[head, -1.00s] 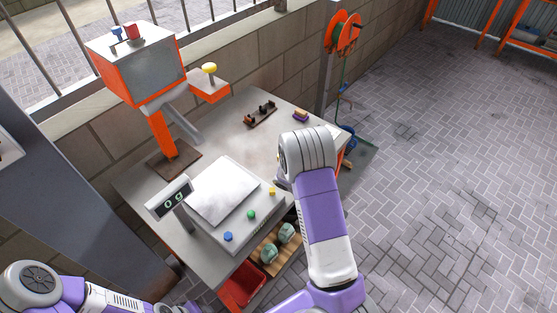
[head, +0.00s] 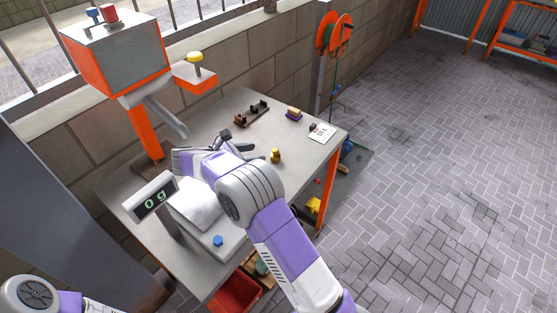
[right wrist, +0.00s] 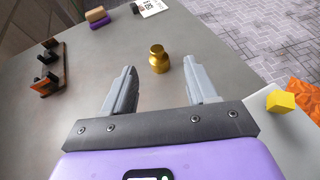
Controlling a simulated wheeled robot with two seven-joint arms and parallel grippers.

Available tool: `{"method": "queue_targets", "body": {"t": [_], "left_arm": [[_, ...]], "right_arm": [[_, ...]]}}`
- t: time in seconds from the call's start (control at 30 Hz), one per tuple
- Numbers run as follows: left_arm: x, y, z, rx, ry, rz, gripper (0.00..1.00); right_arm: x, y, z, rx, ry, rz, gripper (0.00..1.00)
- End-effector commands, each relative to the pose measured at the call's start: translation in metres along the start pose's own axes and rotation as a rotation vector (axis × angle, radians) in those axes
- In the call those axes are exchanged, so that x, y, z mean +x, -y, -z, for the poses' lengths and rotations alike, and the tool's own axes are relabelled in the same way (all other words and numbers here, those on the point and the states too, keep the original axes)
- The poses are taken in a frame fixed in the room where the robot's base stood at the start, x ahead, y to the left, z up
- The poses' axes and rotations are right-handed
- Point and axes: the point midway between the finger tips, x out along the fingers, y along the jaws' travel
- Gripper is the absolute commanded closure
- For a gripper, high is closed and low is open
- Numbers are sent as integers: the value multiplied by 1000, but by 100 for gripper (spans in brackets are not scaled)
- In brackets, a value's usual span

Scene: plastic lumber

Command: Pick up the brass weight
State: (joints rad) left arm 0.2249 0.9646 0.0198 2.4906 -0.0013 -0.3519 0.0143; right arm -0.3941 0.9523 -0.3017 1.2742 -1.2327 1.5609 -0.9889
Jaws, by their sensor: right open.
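The brass weight (head: 275,156) stands upright on the grey bench top, small and gold with a knob-like top. It also shows in the right wrist view (right wrist: 158,59), ahead of my right gripper and lined up with the gap between its fingers. My right gripper (head: 236,142) is open and empty over the bench, to the left of the weight in the head view, with the weight beyond its fingertips. My left gripper is out of view; only part of the left arm shows at lower left.
A scale with a display (head: 154,200) reading 0 g stands at the near side, partly hidden by my right arm. A dark rack (head: 252,114), stacked coloured blocks (head: 294,114) and a white card (head: 323,132) lie farther back. An orange post stands at left.

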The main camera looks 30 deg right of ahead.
Motion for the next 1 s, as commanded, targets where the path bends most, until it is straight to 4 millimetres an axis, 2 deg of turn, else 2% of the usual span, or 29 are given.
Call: {"method": "queue_targets", "body": {"t": [0.07, 0.33, 0.67, 0.9, 1.0], "left_arm": [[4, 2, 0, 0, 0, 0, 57], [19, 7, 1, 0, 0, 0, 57], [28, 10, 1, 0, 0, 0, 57], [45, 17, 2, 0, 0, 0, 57], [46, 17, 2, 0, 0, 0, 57]], "right_arm": [[6, -2, 3, 19, -6, -6, 42], [52, -2, 5, 20, -6, -5, 42], [76, -4, 6, 19, -6, -5, 42], [112, -7, 10, 19, -6, -5, 42], [118, -7, 9, 18, -7, -7, 42]]}}
